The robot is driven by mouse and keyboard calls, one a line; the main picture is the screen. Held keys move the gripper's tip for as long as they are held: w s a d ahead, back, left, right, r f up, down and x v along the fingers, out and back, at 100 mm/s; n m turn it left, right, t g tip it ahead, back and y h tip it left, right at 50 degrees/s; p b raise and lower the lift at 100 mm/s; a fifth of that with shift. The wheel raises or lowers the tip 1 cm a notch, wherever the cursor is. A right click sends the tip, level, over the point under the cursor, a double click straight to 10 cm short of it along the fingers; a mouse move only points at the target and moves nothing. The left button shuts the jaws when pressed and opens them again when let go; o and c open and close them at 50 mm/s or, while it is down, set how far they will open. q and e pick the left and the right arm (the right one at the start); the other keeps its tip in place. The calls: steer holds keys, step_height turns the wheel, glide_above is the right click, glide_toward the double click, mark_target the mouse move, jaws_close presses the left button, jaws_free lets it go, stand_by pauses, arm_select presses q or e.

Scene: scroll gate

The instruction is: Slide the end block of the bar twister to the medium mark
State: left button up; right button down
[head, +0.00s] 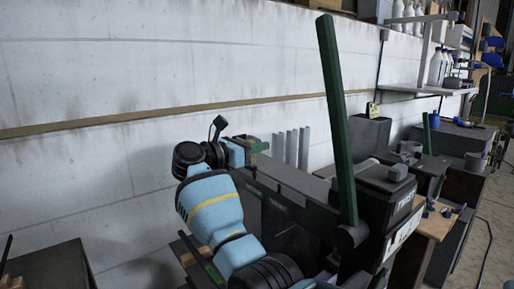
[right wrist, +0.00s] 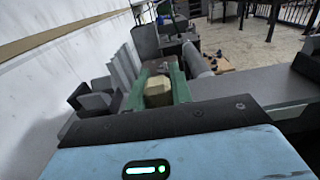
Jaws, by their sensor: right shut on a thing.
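The bar twister is the dark machine (head: 285,178) with a long green lever (head: 337,120) standing upright at its right end. My fingertips are mostly hidden there. I cannot make out the medium mark. My left gripper is not in view.
Several grey upright plates (head: 291,147) stand behind the machine near the white wall (head: 100,70); they also show in the wrist view (right wrist: 123,68). A shelf with white bottles (head: 435,68) and further benches stand at the right. Dark furniture (head: 50,266) is at the lower left.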

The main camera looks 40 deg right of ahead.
steer(key=c, duration=1.2)
jaws_free()
steer(key=shift+c, duration=0.2)
steer(key=shift+a, duration=0.1)
steer(key=a+b, duration=0.1)
steer(key=a, duration=0.6)
steer(key=shift+w+a, duration=0.3)
steer(key=shift+w, duration=0.15)
